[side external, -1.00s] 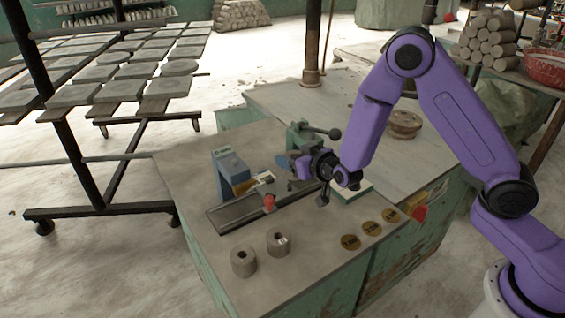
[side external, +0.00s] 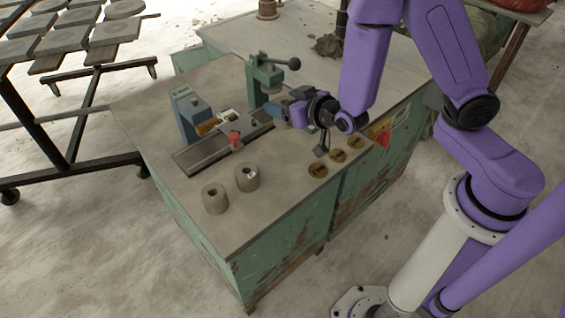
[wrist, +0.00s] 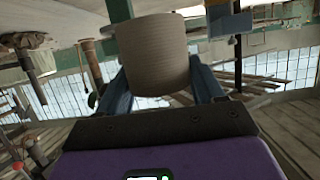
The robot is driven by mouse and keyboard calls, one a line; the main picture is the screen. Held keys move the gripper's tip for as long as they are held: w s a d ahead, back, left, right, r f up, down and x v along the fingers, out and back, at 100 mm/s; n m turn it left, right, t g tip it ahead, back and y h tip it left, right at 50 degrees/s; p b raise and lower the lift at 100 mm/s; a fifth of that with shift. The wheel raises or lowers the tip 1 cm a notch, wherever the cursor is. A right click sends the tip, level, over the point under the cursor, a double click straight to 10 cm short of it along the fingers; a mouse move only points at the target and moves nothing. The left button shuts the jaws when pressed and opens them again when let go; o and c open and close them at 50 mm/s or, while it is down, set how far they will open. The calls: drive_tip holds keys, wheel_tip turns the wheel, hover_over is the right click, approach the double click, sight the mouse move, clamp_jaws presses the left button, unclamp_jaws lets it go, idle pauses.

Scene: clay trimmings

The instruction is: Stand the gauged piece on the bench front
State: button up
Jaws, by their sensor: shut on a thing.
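My gripper (side external: 278,113) is over the bench top, in front of the green lever press. In the wrist view its two blue fingers are shut on a ridged grey-brown clay cylinder (wrist: 155,52), one on each side. In the side view the held piece is mostly hidden by the fingers, so its height above the bench is unclear. Two similar clay pieces with holes in their tops, one left (side external: 215,199) and one right (side external: 247,178), stand upright on the front part of the bench (side external: 248,218).
A blue gauge stand (side external: 190,112) and a rail (side external: 205,155) with a red knob (side external: 235,139) lie left of my gripper. The green press (side external: 265,80) stands behind. Several yellow-brown discs (side external: 337,156) lie along the right edge. Bare bench surrounds the standing pieces.

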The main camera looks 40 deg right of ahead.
drive_tip(key=s+d+f+m+h, duration=0.1)
drive_tip(key=s+d+h, duration=0.1)
drive_tip(key=s, duration=1.1)
drive_tip(key=w+a+f, duration=0.1)
drive_tip(key=w+f, duration=0.2)
drive_tip(key=w, duration=0.1)
drive_tip(key=w+a+f, duration=0.1)
drive_tip(key=w+f, duration=0.3)
drive_tip(key=w, duration=0.1)
drive_tip(key=w+a+f, duration=0.2)
drive_tip(key=w+f, duration=0.1)
drive_tip(key=w, duration=0.1)
drive_tip(key=shift+w+a+f, duration=0.1)
drive_tip(key=shift+w+f, duration=0.05)
drive_tip(key=shift+w, duration=0.2)
drive_tip(key=shift+f, duration=1.55)
drive_tip(key=shift+f, duration=0.2)
drive_tip(key=o, duration=1.2)
drive_tip(key=shift+o, duration=0.2)
